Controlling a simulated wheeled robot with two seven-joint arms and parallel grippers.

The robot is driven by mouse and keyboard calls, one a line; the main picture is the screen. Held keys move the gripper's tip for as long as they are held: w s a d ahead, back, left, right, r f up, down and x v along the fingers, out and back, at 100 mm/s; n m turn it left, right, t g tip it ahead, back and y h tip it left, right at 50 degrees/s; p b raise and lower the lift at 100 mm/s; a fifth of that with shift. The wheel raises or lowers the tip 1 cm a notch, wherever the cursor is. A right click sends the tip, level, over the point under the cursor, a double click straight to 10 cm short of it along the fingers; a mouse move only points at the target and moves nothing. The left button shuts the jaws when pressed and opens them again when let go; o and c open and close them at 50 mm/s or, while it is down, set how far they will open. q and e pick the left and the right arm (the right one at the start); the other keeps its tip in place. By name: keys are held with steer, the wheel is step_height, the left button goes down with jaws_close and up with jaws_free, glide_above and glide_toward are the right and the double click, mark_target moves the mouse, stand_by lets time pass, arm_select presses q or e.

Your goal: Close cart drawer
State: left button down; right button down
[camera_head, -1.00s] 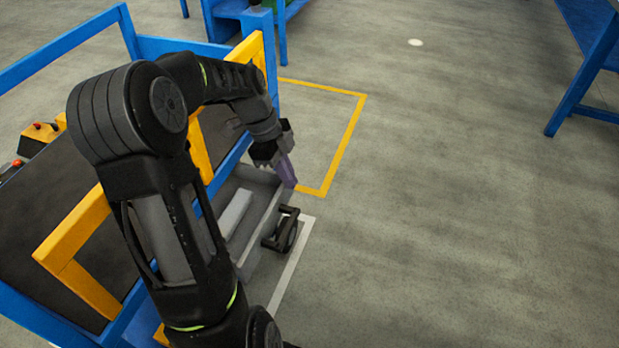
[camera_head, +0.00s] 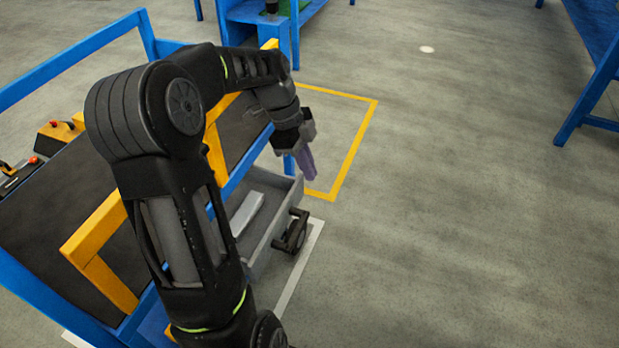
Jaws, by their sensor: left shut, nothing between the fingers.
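The cart (camera_head: 20,285) has a blue frame and yellow rails and stands at the left. Its grey drawer (camera_head: 262,252) sticks out from the cart's right side, with a light grey bar-shaped piece (camera_head: 248,212) inside. A dark handle (camera_head: 291,231) is on the drawer's outer front. My left arm reaches across the cart from the bottom. My left gripper (camera_head: 308,172), with purplish fingers, is shut and empty, above the far end of the drawer near the handle. I cannot tell whether it touches the drawer. My arm hides part of the drawer and cart. My right gripper is not in view.
A blue bench (camera_head: 262,12) stands behind, and another blue table (camera_head: 590,95) at the far right. The grey floor at the right is clear, with yellow and white lines.

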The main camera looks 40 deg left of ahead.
arm_select(q)
steer(key=v, duration=0.4)
steer(key=shift+a+r+p, duration=0.1)
steer(key=shift+r+p, duration=0.1)
steer(key=shift+p, duration=0.2)
steer(key=w+d+g+y+p, duration=0.2)
steer(key=d+y+p, duration=0.2)
steer(key=d+y, duration=0.2)
steer(key=shift+w+d+r, duration=0.2)
steer(key=shift+w+d, duration=0.05)
steer(key=shift+d, duration=0.05)
